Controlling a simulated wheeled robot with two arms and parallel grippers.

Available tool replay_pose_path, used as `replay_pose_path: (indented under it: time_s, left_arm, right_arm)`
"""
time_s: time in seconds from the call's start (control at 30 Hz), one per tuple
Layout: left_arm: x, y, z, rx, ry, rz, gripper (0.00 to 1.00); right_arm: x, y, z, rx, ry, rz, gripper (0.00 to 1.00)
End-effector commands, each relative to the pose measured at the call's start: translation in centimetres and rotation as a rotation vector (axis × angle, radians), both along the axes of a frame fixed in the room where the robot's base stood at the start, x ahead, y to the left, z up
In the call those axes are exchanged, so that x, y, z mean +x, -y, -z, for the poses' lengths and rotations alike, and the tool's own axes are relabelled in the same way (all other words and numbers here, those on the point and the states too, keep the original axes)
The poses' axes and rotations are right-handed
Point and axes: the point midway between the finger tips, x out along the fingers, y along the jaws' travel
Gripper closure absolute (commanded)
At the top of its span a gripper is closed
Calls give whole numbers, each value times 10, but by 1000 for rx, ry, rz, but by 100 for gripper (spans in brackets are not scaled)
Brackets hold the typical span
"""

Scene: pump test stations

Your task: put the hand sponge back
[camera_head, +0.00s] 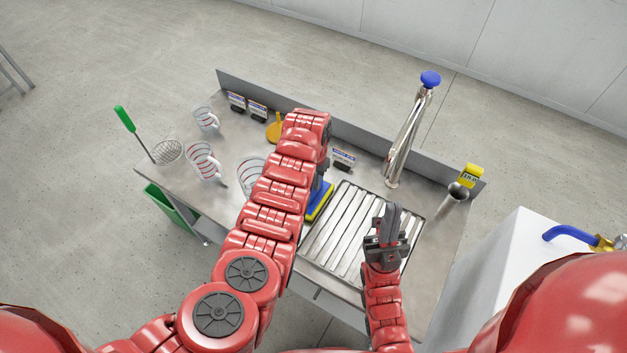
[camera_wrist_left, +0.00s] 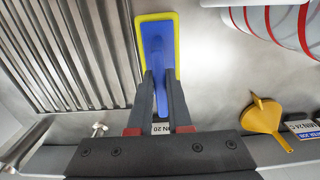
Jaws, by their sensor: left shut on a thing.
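The hand sponge (camera_head: 319,205) has a yellow pad and a blue back with a blue handle. It is at the left edge of the ribbed drain area (camera_head: 343,238) of the steel table. My left gripper (camera_head: 322,172) is over it, mostly hidden behind my own arm in the head view. In the left wrist view my left gripper (camera_wrist_left: 160,82) is shut on the handle of the sponge (camera_wrist_left: 154,40). I cannot tell whether the pad touches the table. My right gripper (camera_head: 389,226) is above the ribbed area, its fingers seen edge-on, with nothing visible in it.
Measuring jugs (camera_head: 204,160) and a green-handled strainer (camera_head: 167,152) are at the left. A yellow funnel (camera_head: 274,130) and small label signs (camera_head: 343,158) stand along the back. A steel column with a blue cap (camera_head: 430,79) and a metal cup (camera_head: 455,195) are at the right.

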Motion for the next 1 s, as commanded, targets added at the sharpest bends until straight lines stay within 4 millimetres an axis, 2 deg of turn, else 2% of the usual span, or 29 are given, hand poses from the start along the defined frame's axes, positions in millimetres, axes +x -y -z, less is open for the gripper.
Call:
replay_pose_path:
  time_s: [0.37, 0.4, 0.57, 0.83, 1.0]
  left_arm:
    - [0, 0, 6, 1, -1, 1, 100]
    - [0, 0, 6, 1, -1, 1, 81]
    - [0, 0, 5, 0, 0, 1, 53]
    - [0, 0, 4, 0, 0, 2, 53]
    - [1, 1, -3, -2, 4, 1, 53]
  right_arm:
    - [0, 0, 3, 0, 0, 0, 100]
    - [0, 0, 3, 0, 0, 0, 100]
    - [0, 0, 2, 0, 0, 0, 100]
    - [0, 0, 2, 0, 0, 0, 100]
    - [0, 0, 1, 0, 0, 0, 100]
